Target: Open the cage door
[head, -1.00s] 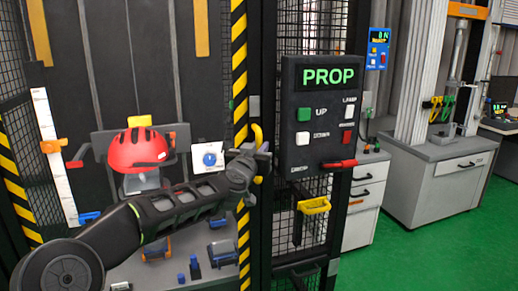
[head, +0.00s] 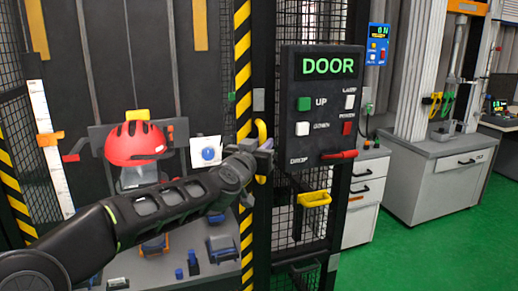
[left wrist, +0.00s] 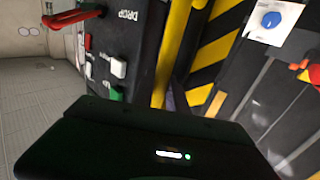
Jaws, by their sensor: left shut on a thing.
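The cage door's yellow handle (head: 261,133) stands upright beside a black-and-yellow striped upright (head: 243,60), left of the control box. My left gripper (head: 264,160) is shut on this handle, with its arm reaching across the front of the cage. The handle also shows in the left wrist view (left wrist: 177,45), running down behind the dark gripper body, which hides the fingers. I cannot tell how far the door stands open. The control box (head: 322,85) reads DOOR in green. My right gripper is not in view.
Inside the cage are a red helmet (head: 135,143) and a white panel with a blue knob (head: 206,152). A red lever (head: 339,155) and a yellow tray-like handle (head: 315,198) stick out near the box. Green floor (head: 420,245) is clear at right.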

